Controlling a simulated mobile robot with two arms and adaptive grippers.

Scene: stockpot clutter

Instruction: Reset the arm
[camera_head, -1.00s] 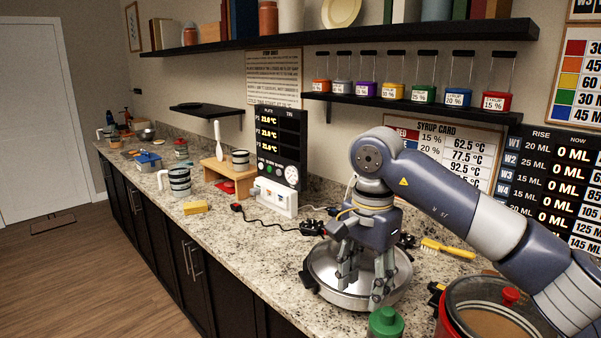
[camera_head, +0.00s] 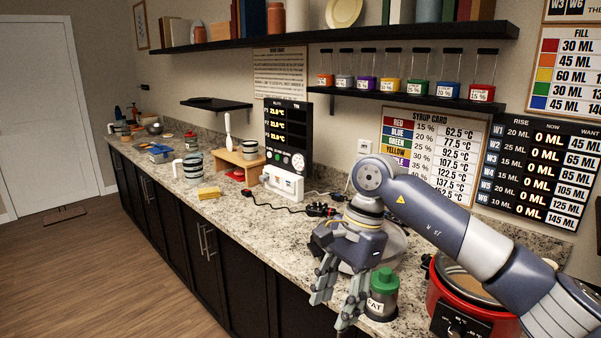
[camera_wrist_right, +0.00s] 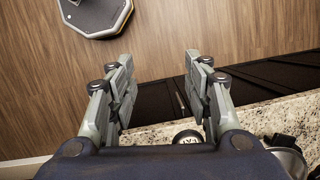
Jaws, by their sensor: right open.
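My right gripper (camera_head: 337,290) is open and empty. In the head view it hangs over the front edge of the counter (camera_head: 235,221), left of a green-lidded jar (camera_head: 381,296). In the right wrist view its two fingers (camera_wrist_right: 158,92) are spread apart, with the wooden floor and the counter's edge between and beyond them. A steel pan (camera_head: 395,248) on the counter is partly hidden behind my right arm and hand. My left gripper is in neither view.
A red cooker (camera_head: 462,308) stands under my right forearm. A yellow sponge (camera_head: 208,193), a striped pitcher (camera_head: 192,168) and a wooden stand (camera_head: 232,166) are farther along the counter. Shelves with bottles run along the wall.

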